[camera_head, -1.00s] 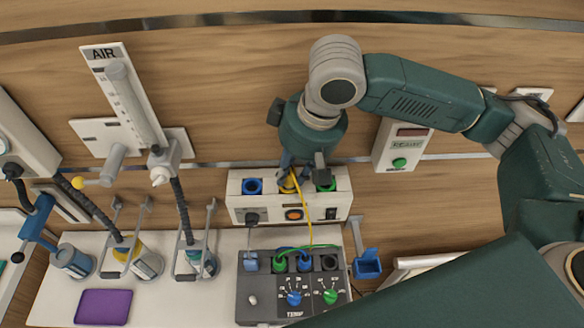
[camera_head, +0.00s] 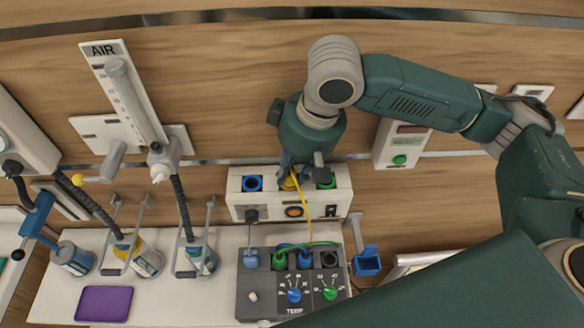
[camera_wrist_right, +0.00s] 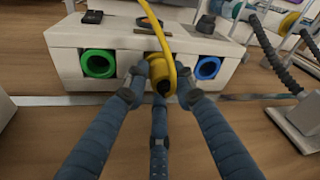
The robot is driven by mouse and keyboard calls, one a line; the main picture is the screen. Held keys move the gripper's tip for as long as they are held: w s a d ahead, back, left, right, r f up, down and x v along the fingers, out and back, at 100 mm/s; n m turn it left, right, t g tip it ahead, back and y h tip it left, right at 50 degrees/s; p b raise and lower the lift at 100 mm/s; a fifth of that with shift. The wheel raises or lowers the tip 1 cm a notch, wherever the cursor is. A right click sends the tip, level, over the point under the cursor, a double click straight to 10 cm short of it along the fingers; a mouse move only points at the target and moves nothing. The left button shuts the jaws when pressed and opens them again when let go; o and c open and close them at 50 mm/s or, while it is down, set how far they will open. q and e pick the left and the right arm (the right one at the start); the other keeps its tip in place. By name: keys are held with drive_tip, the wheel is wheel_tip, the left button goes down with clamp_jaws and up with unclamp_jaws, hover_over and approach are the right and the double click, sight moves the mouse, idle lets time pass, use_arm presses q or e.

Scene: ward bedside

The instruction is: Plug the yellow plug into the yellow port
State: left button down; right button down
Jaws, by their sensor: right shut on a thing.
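The yellow plug (camera_wrist_right: 161,76) is held between the fingers of my right gripper (camera_wrist_right: 160,92), with its yellow cable (camera_wrist_right: 170,38) rising from it in the right wrist view. The plug is at the front of the white port box (camera_wrist_right: 130,32), between the green port (camera_wrist_right: 98,64) and the blue port (camera_wrist_right: 207,68). The yellow port is hidden behind the plug and fingers, so I cannot tell how deep the plug sits. In the head view my right gripper (camera_head: 295,172) is at the box's top edge, over the yellow plug (camera_head: 288,184). My left gripper is out of view.
A dark control box (camera_head: 258,300) with green and blue connectors stands below the port box; the yellow cable runs down towards it. Bottles in wire holders (camera_head: 143,262), a purple pad (camera_head: 104,304) and an AIR flowmeter (camera_head: 135,100) are at left. A blue holder (camera_head: 367,262) is at right.

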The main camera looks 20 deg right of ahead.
drive_tip(key=shift+w+f, duration=0.1)
idle(0.7)
drive_tip(key=c, duration=1.4)
unclamp_jaws()
drive_tip(key=shift+o, duration=0.2)
drive_tip(key=v, duration=1.2)
